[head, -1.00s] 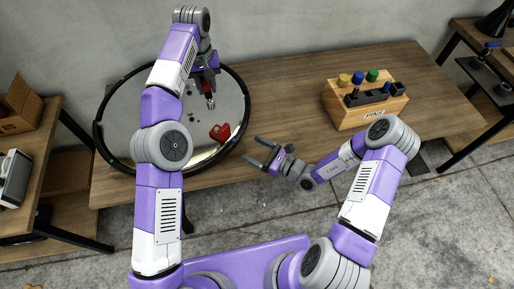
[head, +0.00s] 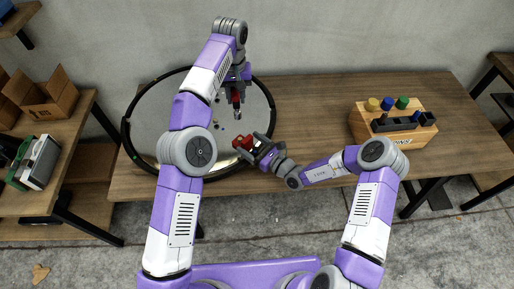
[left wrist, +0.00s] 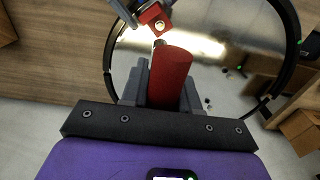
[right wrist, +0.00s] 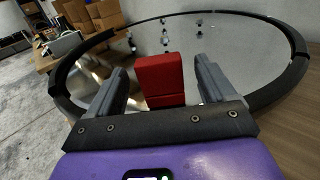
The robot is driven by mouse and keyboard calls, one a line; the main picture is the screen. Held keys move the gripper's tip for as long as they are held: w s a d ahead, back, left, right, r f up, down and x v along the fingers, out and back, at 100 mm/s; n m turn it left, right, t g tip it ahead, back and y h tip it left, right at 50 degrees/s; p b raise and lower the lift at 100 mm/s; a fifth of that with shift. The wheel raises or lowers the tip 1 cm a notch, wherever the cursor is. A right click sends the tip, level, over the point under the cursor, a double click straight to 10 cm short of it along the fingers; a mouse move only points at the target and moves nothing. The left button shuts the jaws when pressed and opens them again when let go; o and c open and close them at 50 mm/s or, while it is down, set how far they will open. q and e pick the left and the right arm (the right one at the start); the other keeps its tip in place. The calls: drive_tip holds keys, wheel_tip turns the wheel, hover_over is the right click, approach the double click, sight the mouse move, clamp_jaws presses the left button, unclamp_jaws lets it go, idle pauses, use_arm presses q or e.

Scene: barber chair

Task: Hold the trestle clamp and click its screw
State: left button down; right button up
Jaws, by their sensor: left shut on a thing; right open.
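A round metal screw head (left wrist: 159,27) shows on the clamp. My right gripper (head: 250,147) is open around the clamp (head: 240,142) near the mirror's front edge. In the right wrist view the red clamp block (right wrist: 160,77) lies between the fingers, with gaps visible on both sides.
The mirror's black rim (head: 128,140) encloses the area under both grippers. A wooden pin block (head: 412,137) with coloured knobs stands at the table's right. Cardboard boxes (head: 45,95) are on a side table at left. The table (head: 310,105) between mirror and block is clear.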

drive_tip(key=shift+c, duration=0.2)
clamp_jaws()
idle(0.6)
idle(1.0)
